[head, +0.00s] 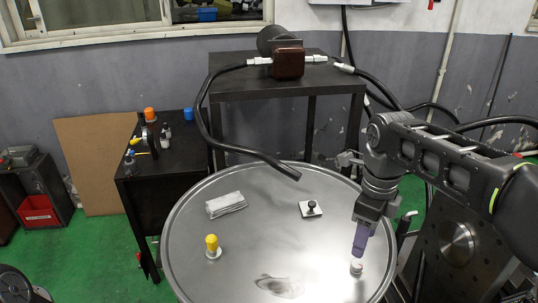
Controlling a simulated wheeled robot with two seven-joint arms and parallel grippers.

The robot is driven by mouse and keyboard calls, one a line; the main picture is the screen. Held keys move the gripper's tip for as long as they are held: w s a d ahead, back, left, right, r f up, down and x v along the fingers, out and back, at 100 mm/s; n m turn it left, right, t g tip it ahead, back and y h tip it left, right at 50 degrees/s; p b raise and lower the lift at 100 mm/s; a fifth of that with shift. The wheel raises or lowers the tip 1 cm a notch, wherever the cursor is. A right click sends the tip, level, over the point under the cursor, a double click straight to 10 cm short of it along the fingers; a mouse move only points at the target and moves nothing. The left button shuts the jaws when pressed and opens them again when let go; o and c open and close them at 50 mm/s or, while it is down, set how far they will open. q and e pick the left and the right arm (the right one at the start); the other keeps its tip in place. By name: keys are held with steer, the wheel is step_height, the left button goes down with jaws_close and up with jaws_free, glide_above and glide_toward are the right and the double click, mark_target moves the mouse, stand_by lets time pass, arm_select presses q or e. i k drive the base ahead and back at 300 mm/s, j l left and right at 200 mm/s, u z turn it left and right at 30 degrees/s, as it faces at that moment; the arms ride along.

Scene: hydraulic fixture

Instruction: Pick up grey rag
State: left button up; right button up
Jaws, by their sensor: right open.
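My right gripper (361,240), with purple fingers, points down over the right side of the table. It is open and well apart from the rag, to its right and nearer the front. A small pale round object (356,267) is just below its fingertips; I cannot tell whether they touch. My left gripper is not in view.
A yellow-topped knob (212,246) stands at the table's left, and a white block with a black knob (311,208) at the back right. A dark hose (240,148) hangs over the back edge. A dark smudge (279,287) marks the front. The middle is clear.

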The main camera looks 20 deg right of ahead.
mark_target(233, 201)
steer(key=k, duration=1)
